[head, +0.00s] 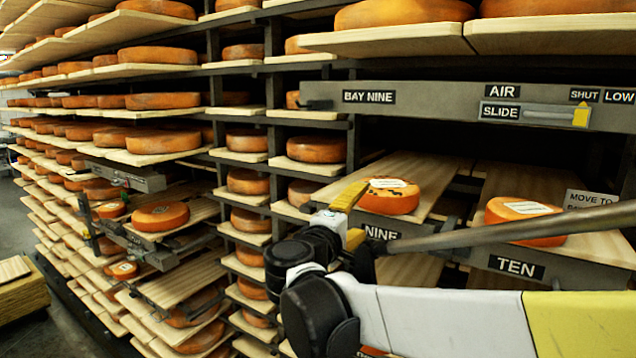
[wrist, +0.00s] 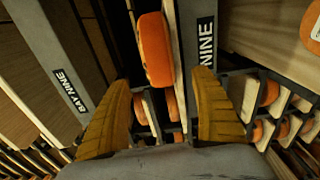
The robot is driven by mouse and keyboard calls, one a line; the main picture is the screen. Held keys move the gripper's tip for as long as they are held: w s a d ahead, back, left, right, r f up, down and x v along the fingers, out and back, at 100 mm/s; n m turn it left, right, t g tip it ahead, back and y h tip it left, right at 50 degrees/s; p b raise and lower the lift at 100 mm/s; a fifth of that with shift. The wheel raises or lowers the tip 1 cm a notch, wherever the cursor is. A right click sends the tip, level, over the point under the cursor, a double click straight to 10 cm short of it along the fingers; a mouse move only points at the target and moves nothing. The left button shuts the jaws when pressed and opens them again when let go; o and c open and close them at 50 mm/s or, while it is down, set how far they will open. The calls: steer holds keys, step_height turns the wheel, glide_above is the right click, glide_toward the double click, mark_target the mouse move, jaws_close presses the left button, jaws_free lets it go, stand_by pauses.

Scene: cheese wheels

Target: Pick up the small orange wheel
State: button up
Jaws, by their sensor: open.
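An orange wheel (head: 389,201) with a white label and dark marks on top lies flat on the board marked NINE in the head view. An orange wheel (wrist: 155,50) shows in the wrist view, ahead of the fingers and left of the NINE sign; it looks like the same one. My gripper (head: 358,213) is at the front left of this wheel, its yellow fingers apart. In the wrist view my gripper (wrist: 162,98) is open, with nothing held between the fingers. The wheel is beyond the fingertips, nearer the left finger's line.
A grey beam (head: 440,100) marked BAY NINE, with a slide handle (head: 580,116), crosses above the boards. Racks of wheels (head: 160,140) fill the left.

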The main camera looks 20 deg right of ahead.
mark_target(370, 201)
steer(key=x, duration=0.3)
steer(key=shift+w+d+f, duration=0.1)
steer(key=shift+w+d, duration=0.05)
steer(key=shift+d, duration=0.05)
steer(key=shift+w+d+p, duration=0.25)
steer(key=shift+d+p, duration=0.2)
steer(key=p+x, duration=0.1)
steer(key=x, duration=0.3)
steer(key=shift+w+d, duration=0.15)
steer(key=shift+c, duration=0.9)
steer(key=c, duration=1.3)
steer(key=shift+r, duration=0.35)
